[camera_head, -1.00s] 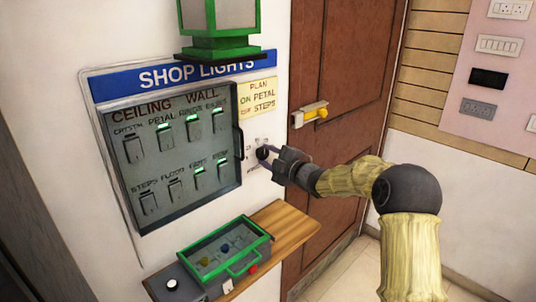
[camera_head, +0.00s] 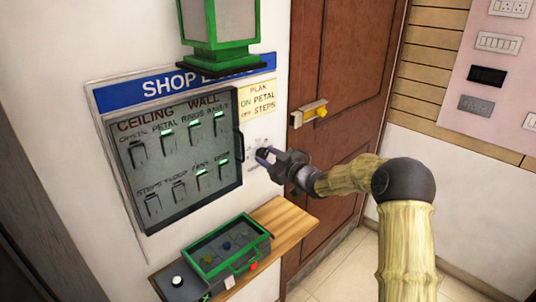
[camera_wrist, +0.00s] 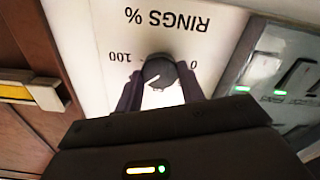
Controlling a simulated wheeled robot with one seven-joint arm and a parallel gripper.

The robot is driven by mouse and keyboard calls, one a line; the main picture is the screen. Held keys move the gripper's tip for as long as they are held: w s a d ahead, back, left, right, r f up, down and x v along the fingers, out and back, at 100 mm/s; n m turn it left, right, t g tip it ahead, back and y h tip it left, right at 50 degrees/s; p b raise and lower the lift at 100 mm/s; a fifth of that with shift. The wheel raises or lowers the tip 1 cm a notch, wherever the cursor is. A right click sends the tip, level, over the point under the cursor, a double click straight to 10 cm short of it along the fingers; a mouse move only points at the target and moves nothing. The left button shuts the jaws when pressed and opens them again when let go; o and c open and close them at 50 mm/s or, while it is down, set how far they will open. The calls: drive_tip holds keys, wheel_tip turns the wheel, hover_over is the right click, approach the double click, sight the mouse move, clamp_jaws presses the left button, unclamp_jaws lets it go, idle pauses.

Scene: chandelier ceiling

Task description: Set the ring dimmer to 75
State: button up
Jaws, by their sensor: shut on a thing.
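The ring dimmer is a dark round knob (camera_wrist: 160,72) on a white plate (camera_wrist: 112,30) lettered "RINGS %". In the wrist view the plate is upside down, with "100" left of the knob and "0" to its right. A white pointer line on the knob points toward the lower left of that picture. My gripper (camera_wrist: 160,98) has one finger on each side of the knob and is shut on it. In the head view my gripper (camera_head: 266,158) reaches the wall right of the switch panel; it partly hides the knob and plate there.
A switch panel (camera_head: 180,155) with green-lit switches is left of the gripper. A green lantern (camera_head: 222,55) hangs above. A wooden shelf (camera_head: 285,222) holds a green-framed box (camera_head: 225,255) below. A brown door (camera_head: 345,70) with a yellow latch (camera_head: 313,112) stands to the right.

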drive_tip(key=shift+f, duration=0.15)
idle(0.3)
drive_tip(key=o, duration=1)
drive_tip(key=shift+c, duration=0.2)
drive_tip(key=shift+d, duration=0.1)
drive_tip(key=b+v, duration=0.4)
drive_tip(key=v, duration=1.3)
drive_tip(key=shift+d, duration=0.15)
drive_tip(key=shift+s+m, duration=0.1)
drive_tip(key=shift+m, duration=0.2)
